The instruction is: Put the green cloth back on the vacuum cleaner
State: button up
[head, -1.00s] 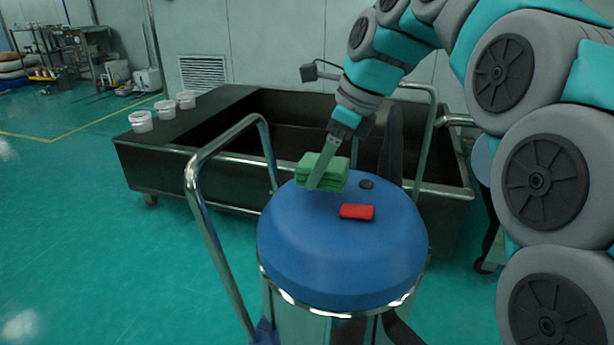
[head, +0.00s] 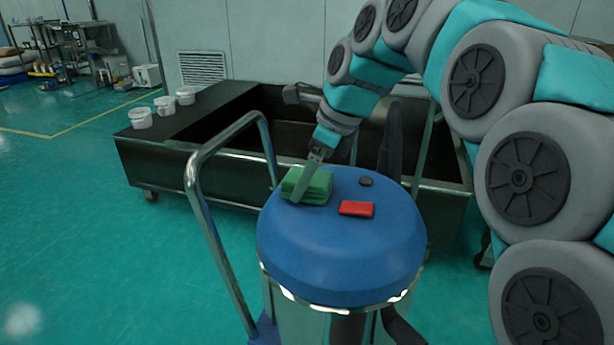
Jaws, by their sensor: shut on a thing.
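The green cloth (head: 318,183) is a folded stack at the upper left of the blue top of the vacuum cleaner (head: 340,262). The other finger is hidden behind the cloth.
A red block (head: 356,209) and a small dark knob (head: 366,181) are on the lid, right of the cloth. A metal handle (head: 205,215) rises at the left. A large dark cart (head: 165,178) stands behind, with white tubs (head: 141,118) on its left end. Open floor lies left.

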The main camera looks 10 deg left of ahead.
aim_at(323, 179)
jog(key=o, duration=1.1)
jog(key=shift+v, duration=3.8)
